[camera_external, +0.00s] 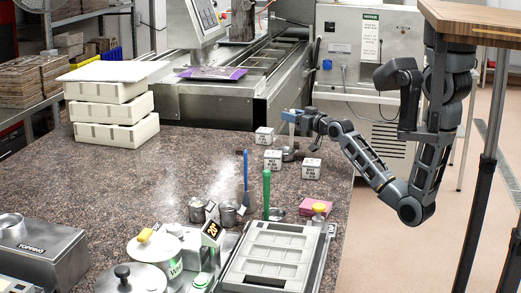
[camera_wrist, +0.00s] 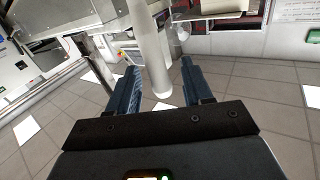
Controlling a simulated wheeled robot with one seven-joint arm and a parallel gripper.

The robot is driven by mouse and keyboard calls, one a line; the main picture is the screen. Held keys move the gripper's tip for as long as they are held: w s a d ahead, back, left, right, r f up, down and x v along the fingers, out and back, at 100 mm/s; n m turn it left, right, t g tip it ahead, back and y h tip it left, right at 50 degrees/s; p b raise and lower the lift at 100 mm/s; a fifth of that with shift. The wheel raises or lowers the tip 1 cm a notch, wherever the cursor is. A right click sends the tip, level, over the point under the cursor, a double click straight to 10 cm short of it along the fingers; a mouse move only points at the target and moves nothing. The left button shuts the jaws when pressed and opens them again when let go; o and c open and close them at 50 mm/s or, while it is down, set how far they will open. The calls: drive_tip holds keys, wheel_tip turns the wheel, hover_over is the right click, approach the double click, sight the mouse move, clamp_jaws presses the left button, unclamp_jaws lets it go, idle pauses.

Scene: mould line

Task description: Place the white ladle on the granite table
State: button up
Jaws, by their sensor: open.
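The granite table (camera_external: 140,190) is brown and speckled and fills the left and middle of the external view. My gripper (camera_external: 290,117) is over the table's far right part, with blue fingers. In the wrist view my gripper (camera_wrist: 160,82) is open, its two fingers apart. A smooth white rod (camera_wrist: 151,55) with a rounded end shows between the fingers, with gaps on both sides. It may be the white ladle's handle; I cannot tell. No ladle bowl can be made out in either view.
Stacked cream trays (camera_external: 115,110) are at the far left. Metal cups, upright tools and a grey mould (camera_external: 270,256) crowd the front. The table's left middle is clear.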

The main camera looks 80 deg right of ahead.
drive_tip(key=shift+w+d, duration=0.15)
drive_tip(key=shift+w, duration=0.1)
drive_tip(key=shift+c, duration=0.4)
clamp_jaws()
